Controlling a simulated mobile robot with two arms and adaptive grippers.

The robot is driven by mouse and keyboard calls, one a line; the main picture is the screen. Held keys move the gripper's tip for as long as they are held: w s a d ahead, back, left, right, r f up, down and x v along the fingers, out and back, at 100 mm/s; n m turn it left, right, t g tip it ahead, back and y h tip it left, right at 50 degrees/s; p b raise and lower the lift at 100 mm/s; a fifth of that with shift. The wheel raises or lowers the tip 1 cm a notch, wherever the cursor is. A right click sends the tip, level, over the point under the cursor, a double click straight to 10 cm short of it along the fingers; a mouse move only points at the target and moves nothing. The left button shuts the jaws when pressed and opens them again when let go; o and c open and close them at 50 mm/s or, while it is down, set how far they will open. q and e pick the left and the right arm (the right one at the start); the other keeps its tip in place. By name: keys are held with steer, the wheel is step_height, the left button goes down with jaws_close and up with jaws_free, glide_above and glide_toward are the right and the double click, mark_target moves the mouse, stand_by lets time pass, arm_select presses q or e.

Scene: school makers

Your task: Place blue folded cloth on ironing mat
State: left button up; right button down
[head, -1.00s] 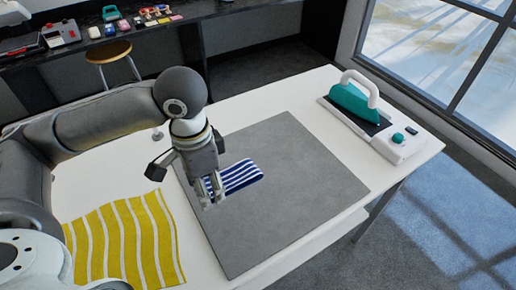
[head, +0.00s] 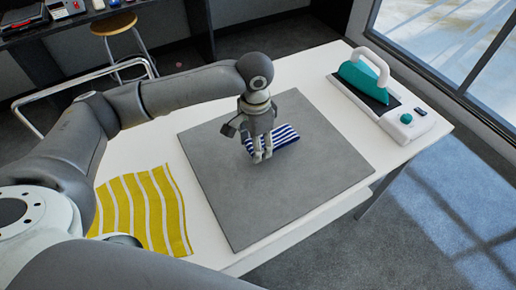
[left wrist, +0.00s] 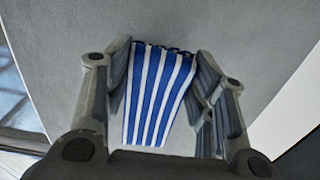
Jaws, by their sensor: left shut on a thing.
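The blue and white striped folded cloth (head: 285,134) is over the grey ironing mat (head: 240,205), towards its far side. I cannot tell whether its underside touches the mat. My left gripper (head: 258,156) points down over the mat and is shut on the near end of the cloth, which sticks out to the right. In the left wrist view the cloth (left wrist: 155,95) lies between the two fingers of the left gripper (left wrist: 162,52), with the grey mat behind it. My right gripper is not in view.
A yellow and white striped cloth (head: 145,210) lies on the white table (head: 215,262), left of the mat. A teal iron (head: 363,80) stands on its base (head: 405,120) at the table's right end. The front of the mat is clear. A stool (head: 114,24) stands behind.

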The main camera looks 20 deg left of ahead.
arm_select(q)
steer(key=shift+w+d+f, duration=0.15)
steer(key=shift+w+f, duration=0.25)
steer(key=shift+f, duration=0.1)
step_height(320, 180, down, 2)
steer(key=shift+f+p, duration=0.15)
steer(key=shift+p, duration=0.25)
steer(key=shift+f, duration=0.4)
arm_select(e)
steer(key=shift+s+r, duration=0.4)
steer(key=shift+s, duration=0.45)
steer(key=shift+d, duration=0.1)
arm_select(q)
steer(key=o, duration=0.8)
steer(key=shift+f, duration=0.1)
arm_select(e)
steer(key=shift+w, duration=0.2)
arm_select(q)
step_height(320, 180, up, 12)
steer(key=shift+r+b, duration=0.15)
steer(key=shift+b, duration=0.45)
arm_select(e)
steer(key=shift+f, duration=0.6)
